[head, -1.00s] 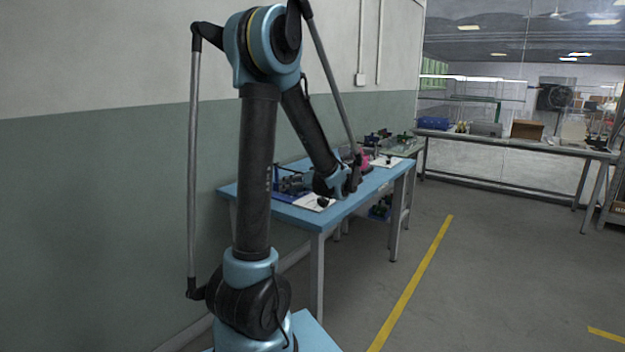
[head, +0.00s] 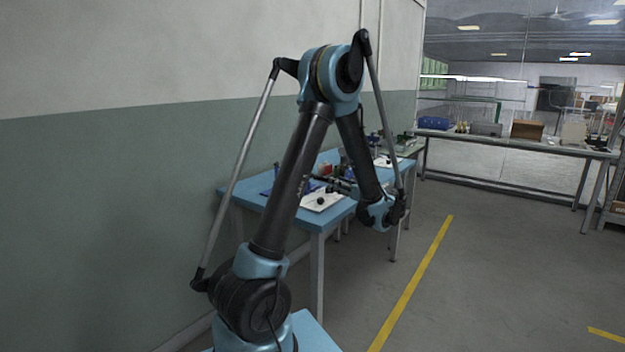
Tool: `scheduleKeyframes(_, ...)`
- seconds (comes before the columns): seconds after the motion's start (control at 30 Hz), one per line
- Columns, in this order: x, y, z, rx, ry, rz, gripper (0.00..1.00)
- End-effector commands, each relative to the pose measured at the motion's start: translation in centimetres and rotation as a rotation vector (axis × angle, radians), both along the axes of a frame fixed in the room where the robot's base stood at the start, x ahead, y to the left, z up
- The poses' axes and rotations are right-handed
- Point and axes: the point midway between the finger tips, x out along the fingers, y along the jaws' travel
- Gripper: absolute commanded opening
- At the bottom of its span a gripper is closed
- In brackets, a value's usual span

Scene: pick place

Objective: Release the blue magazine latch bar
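In the head view, my arm reaches up, bends over, and comes down near the right front edge of a blue-topped table (head: 335,217). My gripper cannot be clearly made out near the dark wrist end of the arm, and its fingers are too small to read. No blue magazine latch bar can be told apart. Small dark and blue parts lie on the table, partly hidden behind my arm. A red part (head: 325,170) sits among them. A white sheet or plate (head: 322,203) lies near the table's front edge.
A wall runs along the left of the table. At the back right, a long bench (head: 500,139) holds a blue object (head: 433,123) and a brown box (head: 527,130). The floor right of the table is open, with a yellow line (head: 412,282).

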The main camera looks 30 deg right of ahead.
Motion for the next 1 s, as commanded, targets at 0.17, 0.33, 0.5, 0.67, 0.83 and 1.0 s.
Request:
scheduleKeyframes(0.17,3.1,0.7,0.0,0.0,0.0,0.003,0.39)
scheduleKeyframes(0.33,5.9,1.2,0.0,0.0,0.0,0.003,0.39)
scheduleKeyframes(0.5,8.7,1.8,0.0,0.0,0.001,0.003,0.39)
scheduleKeyframes(0.67,11.0,2.3,0.0,0.0,0.001,0.002,0.39)
scheduleKeyframes(0.83,12.7,2.6,0.0,0.0,0.001,0.001,0.39)
scheduleKeyframes(1.0,13.4,2.7,0.0,0.0,0.001,0.0,0.39)
